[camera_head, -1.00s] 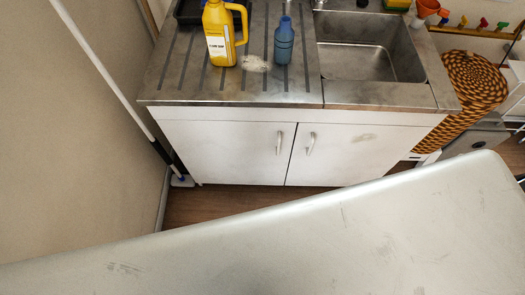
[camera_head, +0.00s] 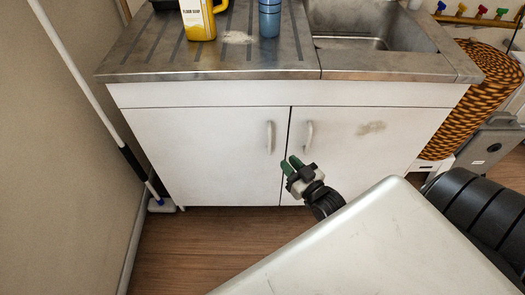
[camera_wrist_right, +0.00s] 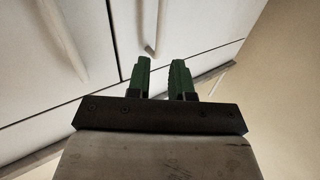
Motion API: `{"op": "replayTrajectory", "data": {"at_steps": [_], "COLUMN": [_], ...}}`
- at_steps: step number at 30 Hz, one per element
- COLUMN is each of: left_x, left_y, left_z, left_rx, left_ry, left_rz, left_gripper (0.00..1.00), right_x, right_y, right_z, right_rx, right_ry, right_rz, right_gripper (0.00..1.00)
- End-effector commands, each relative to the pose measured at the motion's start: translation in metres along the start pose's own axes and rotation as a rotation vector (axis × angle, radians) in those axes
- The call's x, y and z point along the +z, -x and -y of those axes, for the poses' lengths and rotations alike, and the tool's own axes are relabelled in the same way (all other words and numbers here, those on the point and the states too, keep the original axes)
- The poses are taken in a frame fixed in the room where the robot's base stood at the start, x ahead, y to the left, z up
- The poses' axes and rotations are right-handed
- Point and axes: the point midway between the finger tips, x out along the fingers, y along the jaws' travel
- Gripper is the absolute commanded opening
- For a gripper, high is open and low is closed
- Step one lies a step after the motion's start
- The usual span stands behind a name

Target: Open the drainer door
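The white drainer cabinet has two doors, left (camera_head: 200,155) and right (camera_head: 375,150), both shut with a narrow dark gap between them. Each has a pale upright handle near the gap, the left handle (camera_head: 270,138) and the right handle (camera_head: 308,137). My right gripper (camera_head: 291,164) has green fingers and is in front of the doors, just below the handles, near the gap. In the right wrist view its fingers (camera_wrist_right: 161,80) are apart with nothing between them, and a handle (camera_wrist_right: 150,28) shows beyond the fingertips, apart from them. My left gripper is out of view.
The metal countertop (camera_head: 150,55) above carries a yellow jug (camera_head: 200,20), a blue bottle (camera_head: 269,18) and a sink (camera_head: 360,30). A mop (camera_head: 95,85) leans against the wall at left. A woven orange-black thing (camera_head: 475,100) stands at right. Wooden floor (camera_head: 200,240) is clear in front.

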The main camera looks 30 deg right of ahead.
Motion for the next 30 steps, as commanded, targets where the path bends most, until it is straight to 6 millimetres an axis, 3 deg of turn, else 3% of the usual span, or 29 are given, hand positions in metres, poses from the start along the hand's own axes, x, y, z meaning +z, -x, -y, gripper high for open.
{"op": "replayTrajectory", "data": {"at_steps": [16,21,30], "left_x": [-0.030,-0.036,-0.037], "left_y": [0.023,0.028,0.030], "left_z": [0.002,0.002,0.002], "left_rx": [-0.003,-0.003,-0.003], "left_ry": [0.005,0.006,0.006], "left_rz": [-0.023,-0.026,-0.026], "left_gripper": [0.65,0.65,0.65], "right_x": [0.000,0.000,0.000], "right_y": [-0.090,-0.103,-0.105], "right_z": [0.000,0.001,0.001], "right_rx": [0.000,-0.001,0.000], "right_ry": [0.000,0.000,0.000], "right_rz": [-0.001,0.002,0.003], "right_gripper": [0.21,0.21,0.21]}}
